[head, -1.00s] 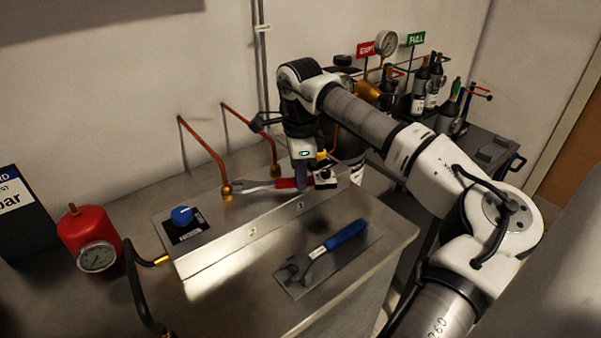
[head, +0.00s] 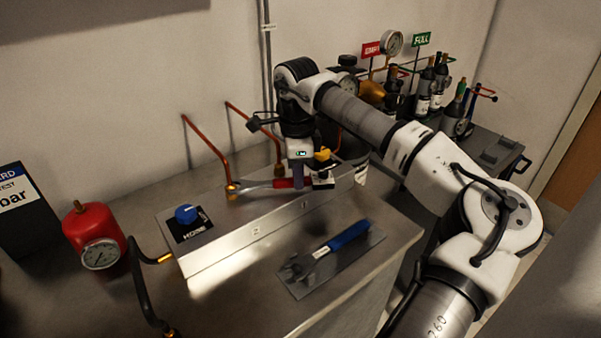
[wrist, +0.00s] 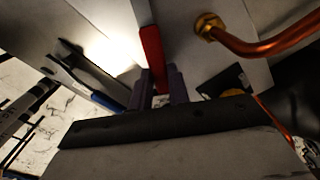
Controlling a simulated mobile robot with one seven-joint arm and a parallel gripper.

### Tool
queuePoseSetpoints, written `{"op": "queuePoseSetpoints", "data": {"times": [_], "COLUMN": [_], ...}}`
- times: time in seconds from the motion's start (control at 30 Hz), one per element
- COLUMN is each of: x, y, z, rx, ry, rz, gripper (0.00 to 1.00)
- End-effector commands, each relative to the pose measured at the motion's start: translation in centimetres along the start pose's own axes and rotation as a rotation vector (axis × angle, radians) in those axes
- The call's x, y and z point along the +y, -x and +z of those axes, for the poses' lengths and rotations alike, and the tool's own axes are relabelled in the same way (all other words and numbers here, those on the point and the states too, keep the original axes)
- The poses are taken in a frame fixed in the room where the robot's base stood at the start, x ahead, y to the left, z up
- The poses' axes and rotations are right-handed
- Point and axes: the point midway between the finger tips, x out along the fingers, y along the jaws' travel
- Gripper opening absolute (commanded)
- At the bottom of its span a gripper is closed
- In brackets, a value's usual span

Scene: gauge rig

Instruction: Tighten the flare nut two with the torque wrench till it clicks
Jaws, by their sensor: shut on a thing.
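The torque wrench has a bright metal shaft (head: 258,186) and a red handle (head: 283,183). It lies across the top of the metal manifold block (head: 215,246). Its head is at a brass flare nut (head: 232,188) at the left copper pipe; whether it is fully seated is too small to tell. My gripper (head: 298,182) is shut on the handle. In the wrist view the red handle (wrist: 152,55) runs between my purple fingers (wrist: 162,88). Another brass nut (wrist: 208,26) on a copper pipe shows to its right. I cannot read which nut is number two.
A blue-handled tool (head: 347,236) lies on a grey plate (head: 365,252) in front of the block. A blue knob (head: 186,213) is on the block's left end. A red cylinder with a gauge (head: 98,243) stands at left. Bottles (head: 430,85) stand behind my arm.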

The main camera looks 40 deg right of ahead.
Motion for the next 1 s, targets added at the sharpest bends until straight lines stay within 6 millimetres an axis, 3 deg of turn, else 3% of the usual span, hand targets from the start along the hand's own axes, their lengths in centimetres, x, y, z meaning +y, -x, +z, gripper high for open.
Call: {"op": "queuePoseSetpoints", "data": {"times": [0.57, 0.6, 0.73, 1.0], "x": [0.0, 0.0, 0.0, 0.0], "y": [0.07, 0.07, 0.07, 0.06], "z": [0.68, 0.68, 0.67, 0.67], "rx": [0.0, 0.0, 0.0, 0.0], "ry": [0.001, 0.001, 0.001, 0.001], "rz": [-0.001, -0.001, -0.001, -0.001], "gripper": [0.0, 0.15, 0.0, 0.0]}}
